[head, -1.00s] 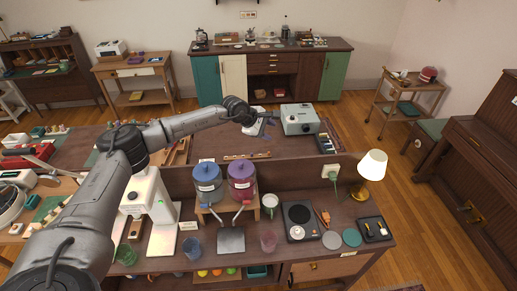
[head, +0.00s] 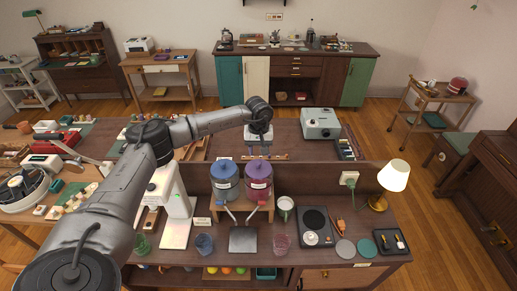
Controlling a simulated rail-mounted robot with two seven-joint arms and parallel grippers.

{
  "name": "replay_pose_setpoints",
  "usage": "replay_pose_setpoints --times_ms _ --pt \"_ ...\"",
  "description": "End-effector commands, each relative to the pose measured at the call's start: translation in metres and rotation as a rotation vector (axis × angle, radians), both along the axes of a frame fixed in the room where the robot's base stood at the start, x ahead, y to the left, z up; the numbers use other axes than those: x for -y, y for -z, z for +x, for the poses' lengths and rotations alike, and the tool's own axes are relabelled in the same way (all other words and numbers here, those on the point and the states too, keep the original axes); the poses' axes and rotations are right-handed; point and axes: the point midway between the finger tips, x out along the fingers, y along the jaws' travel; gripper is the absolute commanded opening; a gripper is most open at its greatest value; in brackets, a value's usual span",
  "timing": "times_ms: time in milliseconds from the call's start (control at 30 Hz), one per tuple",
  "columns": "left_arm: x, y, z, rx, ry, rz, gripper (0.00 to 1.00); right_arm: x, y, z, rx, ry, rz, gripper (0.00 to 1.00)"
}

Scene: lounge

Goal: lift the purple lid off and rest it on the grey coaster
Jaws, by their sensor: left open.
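The purple lid (head: 259,170) sits on top of the right-hand drink dispenser (head: 257,188), which has a magenta body and a white label. Beside it on the left stands a dispenser with a blue lid (head: 224,169). The grey coaster (head: 345,249) lies flat and bare on the counter, right of the black hot plate. My left gripper (head: 258,153) is open and empty, its fingers pointing down. In the picture it appears just above the purple lid, apart from it; its exact distance is hard to tell. My right gripper is not in view.
A teal coaster (head: 367,248) lies right of the grey one. A lamp (head: 393,176), a black tray (head: 390,241), a hot plate (head: 315,226) and a green-white mug (head: 285,208) stand nearby. Glasses and a coffee machine (head: 172,200) are along the counter's left.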

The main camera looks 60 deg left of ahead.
Motion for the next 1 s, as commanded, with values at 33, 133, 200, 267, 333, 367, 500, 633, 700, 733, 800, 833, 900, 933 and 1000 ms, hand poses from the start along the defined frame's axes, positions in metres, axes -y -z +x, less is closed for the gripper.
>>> replay_pose_setpoints --times_ms 33,133,200,267,333,367,500,633,700,733,800,833,900,933,1000 --pt "0.000 0.007 0.000 -0.001 0.000 -0.001 0.45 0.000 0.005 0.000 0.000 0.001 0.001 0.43" --pt "0.000 0.016 0.000 0.000 -0.001 0.000 0.45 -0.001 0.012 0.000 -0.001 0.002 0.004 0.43" --pt "0.000 0.023 0.000 0.000 -0.001 0.000 0.45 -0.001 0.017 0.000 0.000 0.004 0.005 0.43" --pt "0.000 0.029 0.000 0.000 -0.001 0.000 0.45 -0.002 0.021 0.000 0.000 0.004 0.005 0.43" --pt "0.000 0.037 0.000 -0.001 -0.001 -0.001 0.45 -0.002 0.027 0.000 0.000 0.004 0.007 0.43" --pt "0.000 0.040 0.000 -0.001 -0.001 -0.001 0.45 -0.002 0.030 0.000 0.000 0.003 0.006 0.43" --pt "0.000 0.056 0.000 -0.001 -0.002 0.000 0.45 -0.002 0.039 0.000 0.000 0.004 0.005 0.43" --pt "0.000 0.069 0.000 0.000 -0.002 -0.001 0.45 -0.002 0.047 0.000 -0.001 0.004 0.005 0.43" --pt "0.000 0.074 0.000 0.001 -0.002 -0.001 0.45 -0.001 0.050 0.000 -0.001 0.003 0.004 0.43" --pt "0.000 0.075 0.000 0.001 -0.002 -0.001 0.45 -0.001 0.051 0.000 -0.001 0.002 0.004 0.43" --pt "0.000 0.078 0.000 0.001 -0.002 -0.001 0.45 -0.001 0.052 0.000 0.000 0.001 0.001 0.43" --pt "0.000 0.079 0.000 0.001 -0.002 -0.001 0.45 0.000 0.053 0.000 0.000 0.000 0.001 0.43" --pt "0.000 0.080 0.000 0.001 -0.002 -0.001 0.45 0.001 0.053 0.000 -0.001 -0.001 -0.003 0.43" --pt "0.000 0.080 0.000 0.001 -0.001 -0.001 0.45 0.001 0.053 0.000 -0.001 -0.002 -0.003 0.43" --pt "0.000 0.081 0.000 0.000 -0.001 0.000 0.45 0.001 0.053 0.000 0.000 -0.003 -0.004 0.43"
